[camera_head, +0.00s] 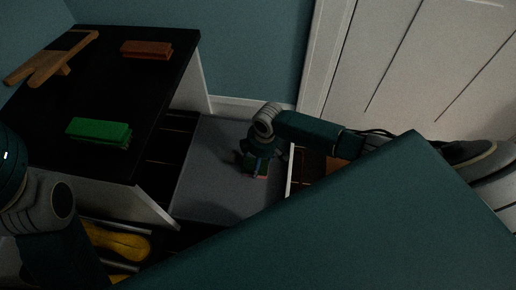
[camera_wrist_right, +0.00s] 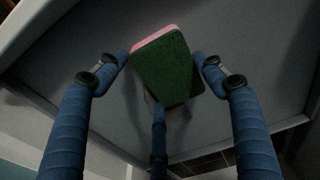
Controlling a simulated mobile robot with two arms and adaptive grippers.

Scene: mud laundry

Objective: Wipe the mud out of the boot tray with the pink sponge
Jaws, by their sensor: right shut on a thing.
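The pink sponge (camera_wrist_right: 166,68) is in the right wrist view, with its dark green face toward the camera and a pink edge along its top. My right gripper (camera_wrist_right: 162,75) has its fingers around it and is shut on it. In the head view this gripper (camera_head: 257,170) points down over a grey surface that looks like the boot tray (camera_head: 215,190), and only a little of the sponge shows. In the wrist view the tray (camera_wrist_right: 255,40) lies behind the sponge. A dark patch beside the gripper could be mud or shadow; I cannot tell. My left gripper is out of view.
A black-topped bench (camera_head: 100,90) at the left carries a green block or brush (camera_head: 98,132), a reddish-brown brush (camera_head: 146,49) and a wooden piece (camera_head: 52,62). Yellow boots (camera_head: 117,241) lie below. A white door (camera_head: 420,60) stands behind. My dark body hides the lower right.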

